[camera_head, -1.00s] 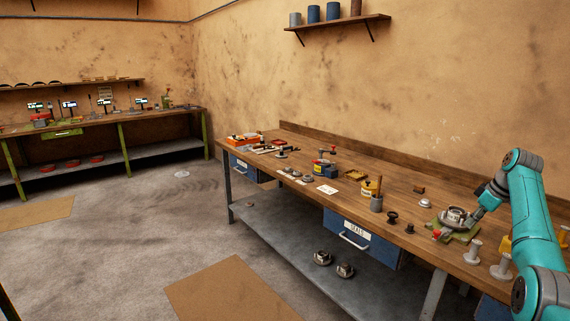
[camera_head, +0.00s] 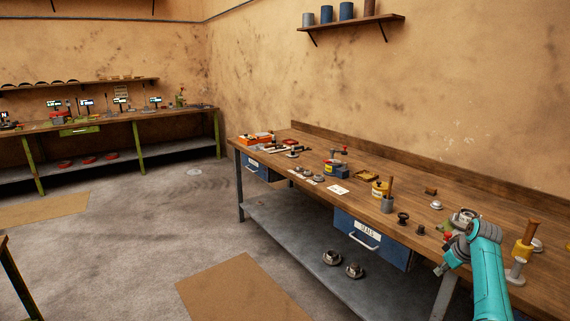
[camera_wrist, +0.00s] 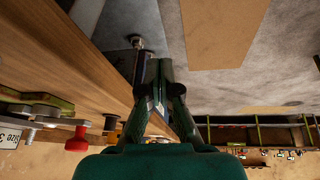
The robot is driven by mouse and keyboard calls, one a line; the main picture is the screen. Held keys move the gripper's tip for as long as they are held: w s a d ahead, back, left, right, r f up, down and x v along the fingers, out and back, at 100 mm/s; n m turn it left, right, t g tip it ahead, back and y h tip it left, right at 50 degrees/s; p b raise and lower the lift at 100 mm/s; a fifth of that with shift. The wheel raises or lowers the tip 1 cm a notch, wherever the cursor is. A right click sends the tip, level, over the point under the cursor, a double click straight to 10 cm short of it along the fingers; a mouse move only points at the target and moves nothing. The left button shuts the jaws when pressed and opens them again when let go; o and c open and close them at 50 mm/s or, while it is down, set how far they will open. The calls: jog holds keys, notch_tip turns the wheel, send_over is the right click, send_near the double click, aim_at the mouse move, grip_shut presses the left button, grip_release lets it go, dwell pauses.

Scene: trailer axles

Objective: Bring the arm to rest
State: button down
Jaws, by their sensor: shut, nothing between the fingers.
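My teal arm (camera_head: 487,275) reaches in from the lower right in the head view. My gripper (camera_head: 439,270) is at its end, just off the front edge of the wooden workbench (camera_head: 310,165), pointing down and to the left. In the wrist view my gripper (camera_wrist: 157,68) shows its two dark fingers close together, with nothing held. Grey floor and the bench edge lie beyond the fingertips.
A metal hub part (camera_head: 465,215) sits on the bench behind my arm. A blue drawer (camera_head: 368,240) is under the bench top.

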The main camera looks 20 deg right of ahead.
jog(key=s+a+f+m+t+h, duration=0.1)
jog(key=s+a+f, duration=0.1)
jog(key=a+f, duration=0.75)
jog(key=s+a+f+t, duration=0.1)
jog(key=s+a+f, duration=0.1)
jog(key=a+f, duration=0.75)
jog(key=s+a+f+m+t+h, duration=0.1)
jog(key=s+a+f, duration=0.4)
jog(key=s+a, duration=0.3)
jog(key=s+a+f+t, duration=0.1)
jog(key=s+a+f, duration=0.4)
jog(key=s+a, duration=0.35)
jog(key=s+a+r+t, duration=0.2)
jog(key=s+a+r, duration=0.3)
jog(key=s, duration=0.4)
jog(key=s+a+r+t, duration=0.1)
jog(key=s+a+r, duration=0.3)
jog(key=s+a, duration=0.45)
jog(key=s+a+r+t+y, duration=0.1)
jog(key=s+r, duration=0.6)
jog(key=r, duration=0.3)
jog(key=s+a+r+t+y, duration=0.1)
jog(key=s+a+r+t, duration=0.1)
jog(key=s+r, duration=0.6)
notch_tip(320, 180, up, 2)
jog(key=shift+r, duration=0.2)
